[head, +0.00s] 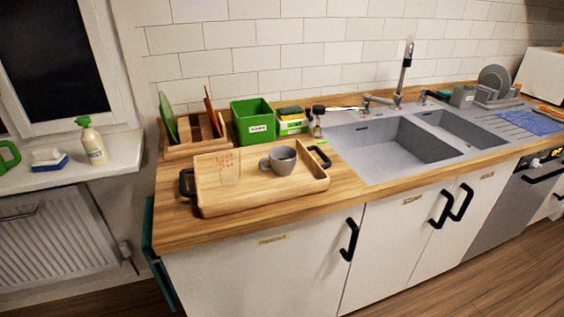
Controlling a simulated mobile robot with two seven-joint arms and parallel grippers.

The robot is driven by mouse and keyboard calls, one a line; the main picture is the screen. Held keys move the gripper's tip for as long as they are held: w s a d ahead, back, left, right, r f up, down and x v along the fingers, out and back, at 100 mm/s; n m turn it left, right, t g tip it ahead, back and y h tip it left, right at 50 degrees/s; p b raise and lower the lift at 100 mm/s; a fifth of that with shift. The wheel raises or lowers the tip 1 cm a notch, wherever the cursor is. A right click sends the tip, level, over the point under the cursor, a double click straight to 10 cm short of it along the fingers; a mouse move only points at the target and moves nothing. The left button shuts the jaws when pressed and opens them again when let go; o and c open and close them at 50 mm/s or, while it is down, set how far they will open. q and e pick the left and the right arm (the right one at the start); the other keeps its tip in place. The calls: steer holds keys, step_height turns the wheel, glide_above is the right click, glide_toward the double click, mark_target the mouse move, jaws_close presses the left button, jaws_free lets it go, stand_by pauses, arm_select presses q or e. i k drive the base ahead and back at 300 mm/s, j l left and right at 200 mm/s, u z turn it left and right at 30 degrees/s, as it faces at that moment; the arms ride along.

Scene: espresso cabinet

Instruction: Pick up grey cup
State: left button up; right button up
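The grey cup (282,160) stands upright in a wooden tray (255,197) on the counter. Its handle points to the left, and it sits in the right half of the tray. A clear glass (230,167) with reddish markings stands to its left in the same tray. The tray has black handles at its left and right ends. Neither of my grippers shows in the head view, so I cannot tell their state.
Behind the tray are a wooden rack (192,138) with boards, a green box (254,122) and a smaller green-and-white container (291,121). Cabinet doors with black handles front the counter (330,205).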

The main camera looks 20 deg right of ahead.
mark_target(277, 163)
steer(key=i+l+u, duration=0.15)
steer(key=l+u, duration=0.6)
steer(key=l, duration=0.2)
steer(key=l+u, duration=0.35)
steer(key=l, duration=0.15)
steer(key=i, duration=0.05)
